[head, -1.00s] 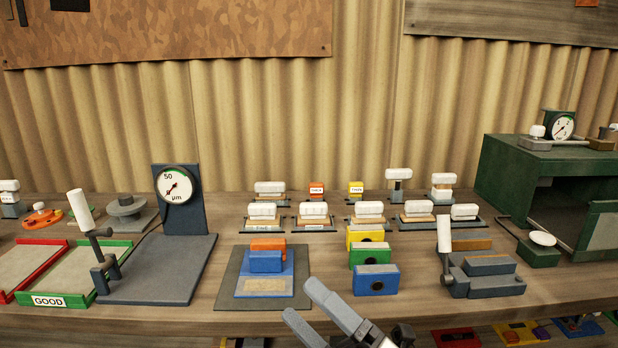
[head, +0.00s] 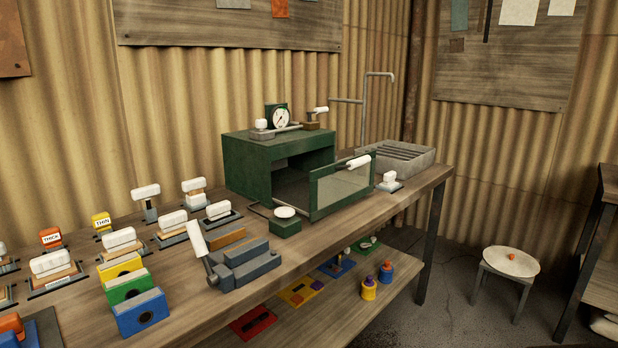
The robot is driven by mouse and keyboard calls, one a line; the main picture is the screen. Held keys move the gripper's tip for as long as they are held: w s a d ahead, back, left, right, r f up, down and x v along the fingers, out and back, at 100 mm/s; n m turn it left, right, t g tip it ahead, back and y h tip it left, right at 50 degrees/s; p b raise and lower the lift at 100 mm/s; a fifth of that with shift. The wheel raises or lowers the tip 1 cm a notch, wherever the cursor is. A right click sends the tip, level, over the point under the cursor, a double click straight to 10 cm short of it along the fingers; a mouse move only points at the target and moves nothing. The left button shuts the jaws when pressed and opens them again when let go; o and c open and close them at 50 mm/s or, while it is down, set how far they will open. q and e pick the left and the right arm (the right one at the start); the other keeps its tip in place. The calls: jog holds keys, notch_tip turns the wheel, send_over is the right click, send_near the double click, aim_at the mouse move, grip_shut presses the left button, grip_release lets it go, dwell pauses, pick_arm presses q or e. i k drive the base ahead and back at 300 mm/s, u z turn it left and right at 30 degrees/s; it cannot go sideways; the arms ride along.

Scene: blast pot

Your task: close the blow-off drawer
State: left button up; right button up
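No part that I can clearly tell as the blow-off drawer shows in the head view. A green blast cabinet (head: 240,165) stands on the bench, with a dark opening at its front. Its door (head: 343,187), a green frame with a clear pane and a white handle, stands swung open towards the right. To the right of the cabinet is a grey slotted box (head: 396,160) with a bent pipe behind it; whether it holds a drawer I cannot tell. Neither of my grippers is in view.
A grey vise (head: 240,264) with a white lever and a green block with a white pad (head: 285,222) stand before the cabinet. Coloured blocks (head: 140,310) and white-topped holders fill the bench's left. A lower shelf (head: 330,305) carries trays. A stool (head: 510,264) stands on open floor at right.

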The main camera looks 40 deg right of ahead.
aim_at(314, 202)
jog(key=z, duration=1.65)
